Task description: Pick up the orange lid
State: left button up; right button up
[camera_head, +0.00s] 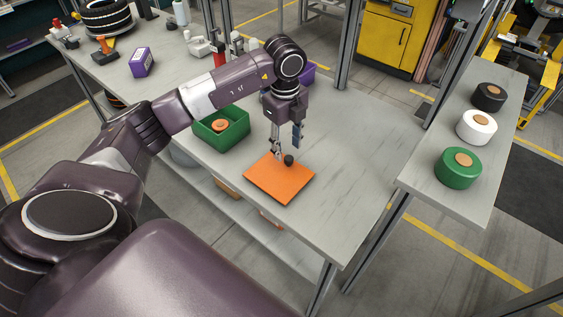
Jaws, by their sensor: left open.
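The orange lid (272,186) lies flat on the grey table, near its front edge. It is a square plate with a small dark round knob (289,160) standing up near its far right side. My left gripper (287,154) points down over the far part of the lid, with its fingers open at the knob. I cannot tell whether the fingers touch the knob. My right gripper is not in view.
A green open box (238,133) with an orange-brown round piece (221,125) inside stands left of the lid. Purple boxes (142,63) and tools are farther back. A side table (461,205) at right holds black, white and green rolls. The table right of the lid is clear.

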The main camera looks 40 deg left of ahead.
aim_at(288, 158)
pick_arm(q)
jog(key=shift+d+f+p, duration=0.25)
jog(key=shift+f+p, duration=0.25)
jog(key=shift+f, duration=1.4)
jog(key=shift+w, duration=0.1)
jog(key=shift+c, duration=0.5)
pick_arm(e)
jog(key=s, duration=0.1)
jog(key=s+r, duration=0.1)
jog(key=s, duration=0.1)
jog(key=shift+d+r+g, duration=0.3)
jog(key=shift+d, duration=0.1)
pick_arm(q)
grip_shut()
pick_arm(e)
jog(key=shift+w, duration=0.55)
